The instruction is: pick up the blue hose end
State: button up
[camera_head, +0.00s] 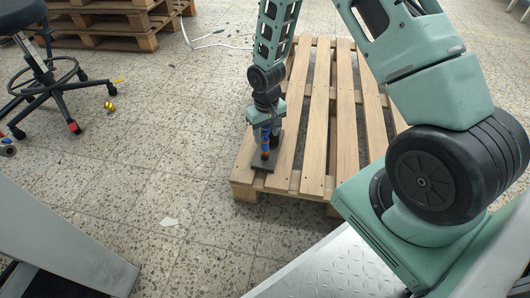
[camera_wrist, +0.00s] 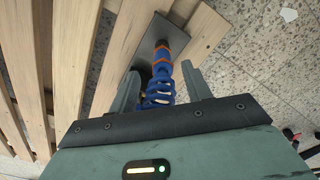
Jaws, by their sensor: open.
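The blue hose end (camera_wrist: 161,60), with orange bands and a coiled blue part (camera_wrist: 160,92), shows in the wrist view. It is over a dark flat plate (camera_wrist: 143,40) on the pallet. My gripper (camera_wrist: 162,84) is open, with one finger on each side of the coiled part. I cannot tell whether either finger touches it. In the head view my gripper (camera_head: 266,128) points down at the near left corner of the pallet. The hose end (camera_head: 265,142) shows just below it, over the dark plate (camera_head: 267,160). The gripper partly hides the hose end's upper part.
The wooden pallet (camera_head: 313,120) lies on the speckled tile floor. More pallets (camera_head: 115,25) are stacked at the back left, near a white cable (camera_head: 205,42). A black wheeled stool (camera_head: 45,75) stands at the left. The floor left of the pallet is mostly clear.

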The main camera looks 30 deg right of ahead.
aim_at(265, 139)
jog(key=shift+w+a+f+b, duration=0.1)
jog(key=shift+a+f+b, duration=0.05)
jog(key=shift+f+b, duration=2.6)
jog(key=shift+f+p, duration=0.3)
jog(key=shift+p, duration=0.2)
grip_shut()
